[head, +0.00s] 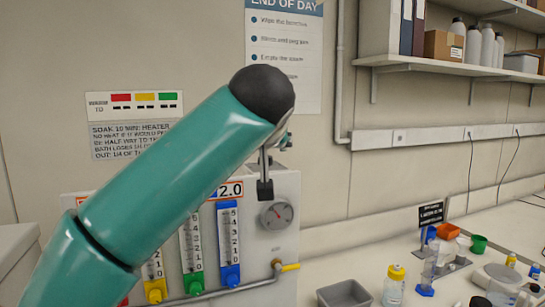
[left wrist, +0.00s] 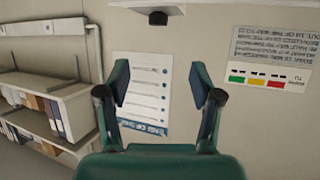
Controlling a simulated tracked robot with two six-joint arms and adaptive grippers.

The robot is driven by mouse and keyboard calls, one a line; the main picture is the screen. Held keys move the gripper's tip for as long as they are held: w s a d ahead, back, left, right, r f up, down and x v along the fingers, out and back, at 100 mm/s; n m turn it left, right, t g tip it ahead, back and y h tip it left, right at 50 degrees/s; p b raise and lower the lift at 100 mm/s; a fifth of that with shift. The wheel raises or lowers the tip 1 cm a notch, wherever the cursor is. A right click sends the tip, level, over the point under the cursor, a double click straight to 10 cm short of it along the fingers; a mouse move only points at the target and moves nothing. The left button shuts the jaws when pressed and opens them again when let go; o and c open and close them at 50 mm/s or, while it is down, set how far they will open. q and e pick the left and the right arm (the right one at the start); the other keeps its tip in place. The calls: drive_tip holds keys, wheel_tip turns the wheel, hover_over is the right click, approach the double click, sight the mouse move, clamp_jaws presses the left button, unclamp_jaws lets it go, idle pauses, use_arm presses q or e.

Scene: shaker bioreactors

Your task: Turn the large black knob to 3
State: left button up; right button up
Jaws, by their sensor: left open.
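The large black knob cannot be made out for sure; my left arm covers much of the light grey panel (head: 285,245) in the head view. A small dark block (head: 265,190) hangs on a grey stem in front of the panel's upper part; I cannot tell what it is. My left gripper (left wrist: 160,85) is open and empty in the left wrist view, with the wall and poster beyond its fingers. In the head view it is mostly hidden behind the arm's dark rounded end. My right gripper is not in view.
A grey tray (head: 343,294) and a yellow-capped bottle (head: 394,285) stand on the bench at right. A loaded shelf (head: 440,62) is above.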

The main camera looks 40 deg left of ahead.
use_arm(q)
drive_tip(key=p+x, duration=0.4)
drive_tip(key=x, duration=1.1)
drive_tip(key=shift+w+a+f, duration=0.1)
drive_tip(key=shift+w+f, duration=0.05)
drive_tip(key=shift+w, duration=0.25)
drive_tip(key=shift+w+a+f+p, duration=0.35)
drive_tip(key=shift+w+a, duration=0.05)
drive_tip(key=shift+w, duration=0.05)
drive_tip(key=shift+c, duration=0.2)
drive_tip(key=c, duration=1.1)
